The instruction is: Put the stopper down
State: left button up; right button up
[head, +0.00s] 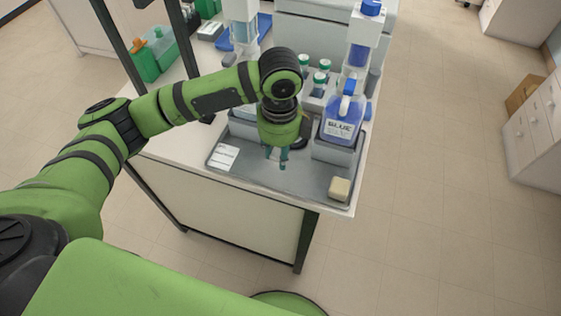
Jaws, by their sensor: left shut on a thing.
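My left gripper (277,160) points down over the front part of the grey tray (250,182). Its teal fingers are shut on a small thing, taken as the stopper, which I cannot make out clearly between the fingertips. I cannot tell whether the fingertips or the held thing touch the tray. My right gripper is not in view.
A bottle labelled BLUE (342,131) stands in a grey holder right of my gripper. A white label card (224,157) lies at the tray's left, a beige block (339,188) at its front right corner. Green-capped bottles (320,78) stand behind. Bare tray shows between card and block.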

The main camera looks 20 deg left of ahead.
aim_at(279, 153)
pick_arm(q)
notch_tip(279, 153, down, 2)
jog(key=shift+f, duration=0.55)
notch_tip(279, 153, down, 4)
jog(key=shift+w+r+p, duration=0.1)
jog(key=shift+r+p, duration=0.1)
jog(key=shift+p, duration=0.25)
jog(key=o, duration=0.8)
jog(key=shift+f, duration=0.1)
jog(key=shift+c, duration=0.2)
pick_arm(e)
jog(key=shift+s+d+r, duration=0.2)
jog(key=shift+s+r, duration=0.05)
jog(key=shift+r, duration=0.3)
pick_arm(q)
notch_tip(279, 153, up, 12)
jog(key=shift+r+b, duration=0.2)
jog(key=shift+b, duration=0.55)
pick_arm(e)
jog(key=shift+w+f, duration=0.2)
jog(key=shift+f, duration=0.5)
